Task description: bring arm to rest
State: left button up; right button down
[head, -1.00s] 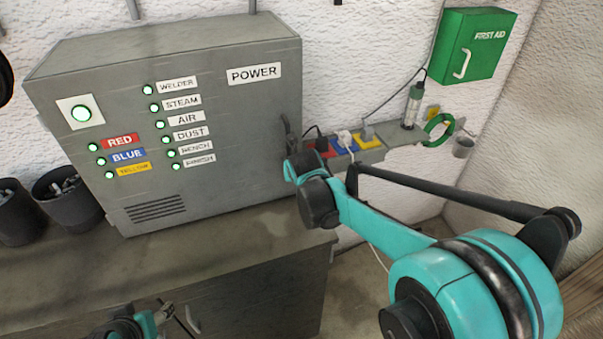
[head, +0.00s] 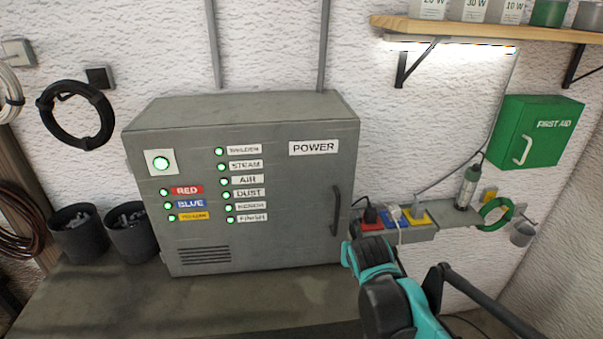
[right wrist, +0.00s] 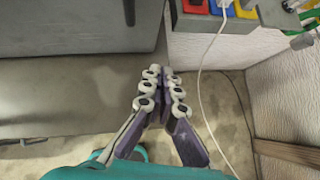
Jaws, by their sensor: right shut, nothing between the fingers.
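My right gripper (right wrist: 164,80) shows in the right wrist view. Its fingers are closed together with nothing between them. They hang in free air in front of the grey bench side, above the floor. In the head view my right arm comes in at the lower right, in front of the bench's right end, and its gripper cannot be made out there. My left arm and gripper are not in view.
A grey power cabinet (head: 270,240) with lit green lamps stands on the bench (head: 100,300). A socket rail (head: 455,216) with plugs and cables runs along the wall near my right arm. A green first aid box (head: 540,130) hangs at the right.

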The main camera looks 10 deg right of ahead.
jog(key=s+a+f+m+y+b, duration=0.1)
jog(key=s+a+f+m+b, duration=0.2)
jog(key=m, duration=1.3)
jog(key=s+a+f+m+g+y+b, duration=0.1)
jog(key=s+a+f+m+b, duration=0.1)
jog(key=s+f+m+b, duration=0.5)
jog(key=shift+s+a+f+m, duration=0.4)
jog(key=shift+s+f+m, duration=2.5)
jog(key=shift+s+m, duration=1.35)
jog(key=shift+w+m, duration=0.45)
